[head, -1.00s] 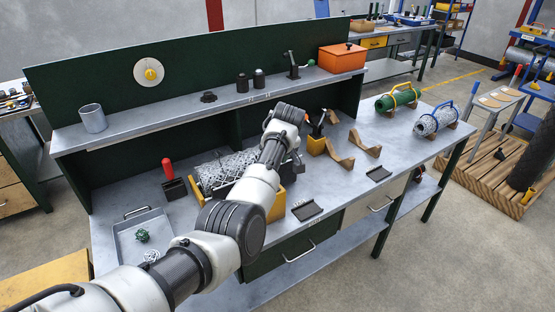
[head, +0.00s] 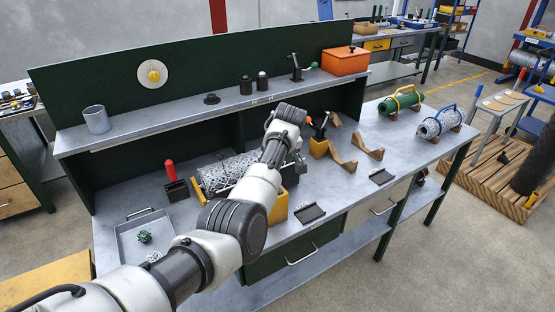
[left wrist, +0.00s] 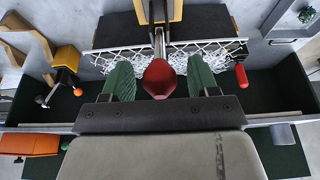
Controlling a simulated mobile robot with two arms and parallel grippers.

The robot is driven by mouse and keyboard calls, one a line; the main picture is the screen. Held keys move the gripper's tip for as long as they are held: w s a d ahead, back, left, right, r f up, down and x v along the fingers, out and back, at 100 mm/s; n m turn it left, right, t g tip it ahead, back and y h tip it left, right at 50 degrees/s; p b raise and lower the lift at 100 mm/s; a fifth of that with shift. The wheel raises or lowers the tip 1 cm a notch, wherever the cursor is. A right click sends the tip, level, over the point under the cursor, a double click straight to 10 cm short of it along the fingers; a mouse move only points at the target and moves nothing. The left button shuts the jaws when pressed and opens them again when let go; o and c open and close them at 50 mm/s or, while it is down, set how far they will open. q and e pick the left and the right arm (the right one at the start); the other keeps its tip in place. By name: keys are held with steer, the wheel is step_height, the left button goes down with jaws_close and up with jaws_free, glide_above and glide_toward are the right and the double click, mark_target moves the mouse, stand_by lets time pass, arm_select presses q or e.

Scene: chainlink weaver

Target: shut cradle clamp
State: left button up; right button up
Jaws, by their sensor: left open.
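The cradle is a yellow-sided block (head: 279,209), partly hidden behind my left arm in the head view. A grey wire-mesh roll (head: 222,172) lies in it; the mesh also shows in the left wrist view (left wrist: 202,52). A metal clamp lever (left wrist: 158,45) with a red knob (left wrist: 160,80) comes from the cradle in the left wrist view. My left gripper (left wrist: 161,77) is open, its green fingers on either side of the red knob. Gaps show beside the knob. The head view hides the fingers and knob. My right gripper is not in view.
A red-handled tool (head: 170,170) stands in a dark block left of the mesh. A grey tray (head: 130,243) is at front left. A yellow tool holder (head: 319,148) and wooden brackets (head: 342,165) are on the right. A shelf (head: 215,112) runs along the back.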

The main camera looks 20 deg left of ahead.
arm_select(q)
steer(key=b+v, duration=0.2)
steer(key=v, duration=0.8)
steer(key=shift+r+b, duration=0.35)
steer(key=shift+f, duration=0.1)
